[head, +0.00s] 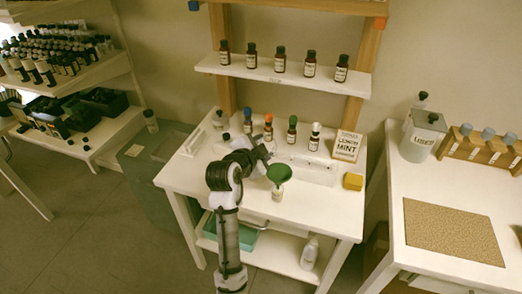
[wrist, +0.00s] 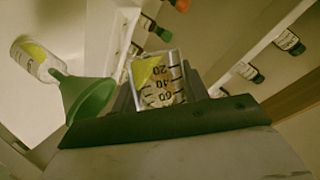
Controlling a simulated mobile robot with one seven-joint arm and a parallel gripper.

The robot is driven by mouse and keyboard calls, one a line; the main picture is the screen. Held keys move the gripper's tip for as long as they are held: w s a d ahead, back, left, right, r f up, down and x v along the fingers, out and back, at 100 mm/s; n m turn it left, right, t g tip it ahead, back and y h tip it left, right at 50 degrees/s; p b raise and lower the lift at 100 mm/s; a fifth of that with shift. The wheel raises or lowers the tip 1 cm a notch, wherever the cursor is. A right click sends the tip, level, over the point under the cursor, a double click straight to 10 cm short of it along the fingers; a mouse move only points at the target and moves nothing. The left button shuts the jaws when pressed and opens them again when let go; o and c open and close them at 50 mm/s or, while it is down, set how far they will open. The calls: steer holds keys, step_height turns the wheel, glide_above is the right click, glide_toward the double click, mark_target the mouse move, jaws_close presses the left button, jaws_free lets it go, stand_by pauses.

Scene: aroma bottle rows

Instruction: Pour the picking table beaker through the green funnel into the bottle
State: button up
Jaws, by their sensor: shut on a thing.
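My gripper (head: 262,155) is at the back left of the green funnel (head: 279,173) over the white table. In the wrist view my gripper (wrist: 160,100) is shut on a clear beaker (wrist: 163,82) with black 20, 40 and 60 marks. A yellow-green patch shows in the beaker; I cannot tell its exact tilt. The beaker is hard to make out in the head view. The funnel (wrist: 88,98) sits with its stem at the neck of the small clear bottle (wrist: 33,58), which has a yellow patch. The bottle (head: 277,195) stands under the funnel on the table.
Several dark bottles with coloured caps (head: 292,133) stand along the back of the table (head: 325,205). A Lemon Mint card (head: 346,146) and a yellow block (head: 353,181) are at the right. A shelf of brown bottles (head: 290,73) hangs above. The front right tabletop is clear.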

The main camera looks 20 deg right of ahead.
steer(key=shift+f+m+t+b, duration=0.35)
steer(key=shift+m+t+b, duration=0.25)
steer(key=shift+b, duration=0.65)
steer(key=shift+r+m+b, duration=0.3)
steer(key=shift+m+b, duration=0.2)
steer(key=shift+m, duration=0.1)
steer(key=shift+r+m+t+y+b, duration=0.4)
steer(key=shift+m+t+b, duration=0.2)
steer(key=shift+b, duration=0.65)
steer(key=shift+s+d+r+m+t+b, duration=0.35)
steer(key=shift+m+b, duration=0.25)
steer(key=shift+b, duration=0.4)
steer(key=shift+s+d+r+m+t+b, duration=0.15)
steer(key=shift+r+m+t+b, duration=0.35)
steer(key=shift+b, duration=0.7)
stand_by(2.7)
